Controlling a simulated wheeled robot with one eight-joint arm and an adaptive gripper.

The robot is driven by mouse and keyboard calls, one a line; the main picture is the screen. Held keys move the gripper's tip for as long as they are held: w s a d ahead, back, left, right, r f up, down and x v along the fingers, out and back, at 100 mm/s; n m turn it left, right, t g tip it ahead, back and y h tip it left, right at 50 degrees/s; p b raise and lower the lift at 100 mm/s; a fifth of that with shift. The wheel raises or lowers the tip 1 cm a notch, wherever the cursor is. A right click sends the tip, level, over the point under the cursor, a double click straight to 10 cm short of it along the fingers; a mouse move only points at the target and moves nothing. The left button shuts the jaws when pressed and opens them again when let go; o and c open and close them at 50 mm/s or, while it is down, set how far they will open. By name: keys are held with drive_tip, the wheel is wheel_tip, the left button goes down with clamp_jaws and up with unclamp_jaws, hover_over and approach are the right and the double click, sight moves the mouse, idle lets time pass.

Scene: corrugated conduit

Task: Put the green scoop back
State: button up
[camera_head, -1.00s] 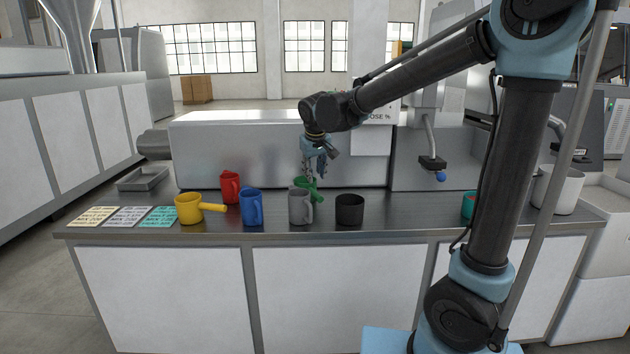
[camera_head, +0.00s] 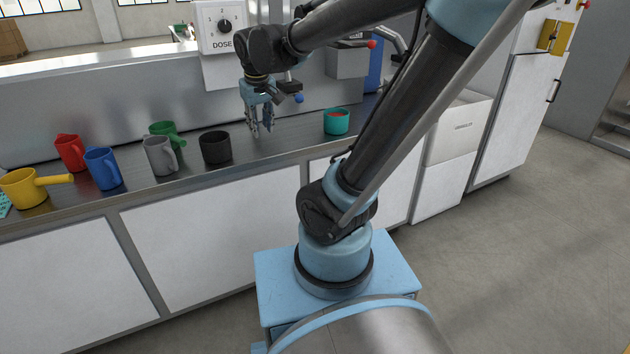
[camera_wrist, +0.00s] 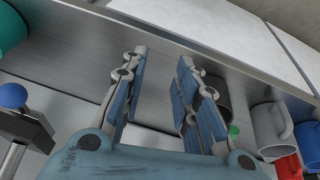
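The green scoop (camera_head: 163,130) stands on the steel counter (camera_head: 190,175) behind the grey mug (camera_head: 160,156), which hides part of it. In the wrist view only a small green patch (camera_wrist: 233,131) of it shows, beside the dark cup (camera_wrist: 217,92). My gripper (camera_head: 262,132) is above the counter, to the right of the black cup (camera_head: 215,147) and apart from the scoop. In the wrist view my gripper (camera_wrist: 163,58) has its two fingers spread, with only bare counter seen between them.
A red mug (camera_head: 70,152), blue mug (camera_head: 102,168) and yellow scoop (camera_head: 24,190) stand at the left. A teal cup (camera_head: 336,123) with red contents is at the right. A dose dial (camera_head: 224,25) and a blue-tipped lever (camera_head: 298,98) are behind my gripper. Counter between black and teal cups is clear.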

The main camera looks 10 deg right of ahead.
drive_tip(key=s+d+f+m, duration=0.2)
drive_tip(key=s+d+f, duration=0.3)
drive_tip(key=s, duration=0.3)
drive_tip(key=s+d+f+m+g, duration=0.1)
drive_tip(key=s+d+f, duration=0.5)
drive_tip(key=s+d, duration=0.1)
drive_tip(key=shift+s+d+f+m, duration=0.3)
drive_tip(key=shift+s+d+m, duration=0.1)
drive_tip(key=shift+s, duration=0.4)
